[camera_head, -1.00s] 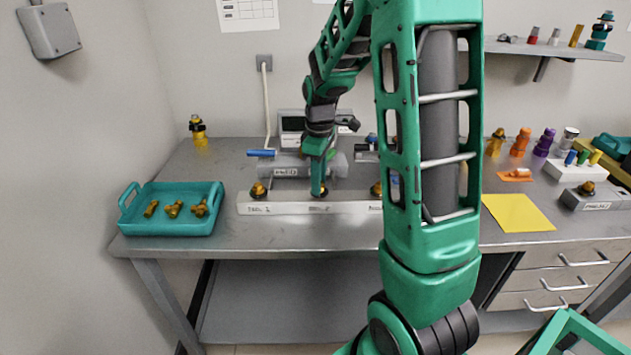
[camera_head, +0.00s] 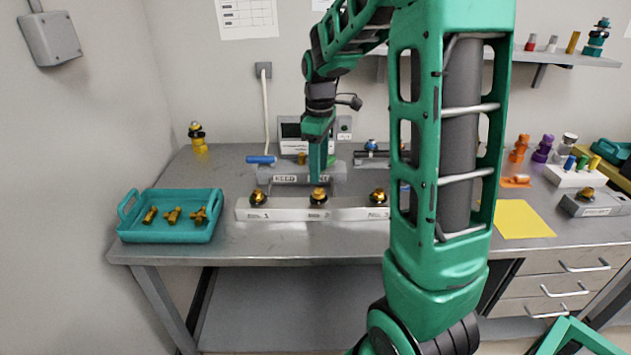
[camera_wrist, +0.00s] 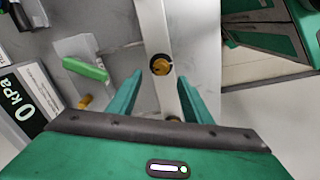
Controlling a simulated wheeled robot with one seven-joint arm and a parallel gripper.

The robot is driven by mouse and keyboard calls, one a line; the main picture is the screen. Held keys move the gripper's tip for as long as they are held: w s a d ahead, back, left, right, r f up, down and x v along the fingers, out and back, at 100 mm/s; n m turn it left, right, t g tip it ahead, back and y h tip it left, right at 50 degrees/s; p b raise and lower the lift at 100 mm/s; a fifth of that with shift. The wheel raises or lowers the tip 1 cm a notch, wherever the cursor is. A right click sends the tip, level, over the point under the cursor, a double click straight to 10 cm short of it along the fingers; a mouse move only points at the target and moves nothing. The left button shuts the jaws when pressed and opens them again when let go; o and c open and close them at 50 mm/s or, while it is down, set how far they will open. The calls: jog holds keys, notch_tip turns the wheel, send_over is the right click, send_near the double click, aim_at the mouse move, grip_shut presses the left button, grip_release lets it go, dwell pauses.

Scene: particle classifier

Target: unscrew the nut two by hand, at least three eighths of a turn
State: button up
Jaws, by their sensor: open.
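Nut two (camera_head: 318,195) is a brass fitting with a dark lower part, standing on the middle position of a long pale rail (camera_head: 290,215). My gripper (camera_head: 318,180) points straight down just above it. In the wrist view, the two green fingers (camera_wrist: 160,82) are spread with nothing between them. A round brass nut (camera_wrist: 160,65), which appears to be nut two, lies below and between the fingertips, with a gap on both sides. Similar nuts stand at position one (camera_head: 258,196) and at the right end (camera_head: 378,195). How far nut two is turned cannot be told.
A teal tray (camera_head: 170,233) with several brass fittings stands at left. Behind the rail are a grey block (camera_head: 300,177), a blue handle (camera_head: 260,160) and a display that reads 0 kPa (camera_wrist: 35,90). A yellow sheet (camera_head: 522,220) lies at right.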

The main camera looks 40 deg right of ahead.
jog(key=shift+r, duration=1.85)
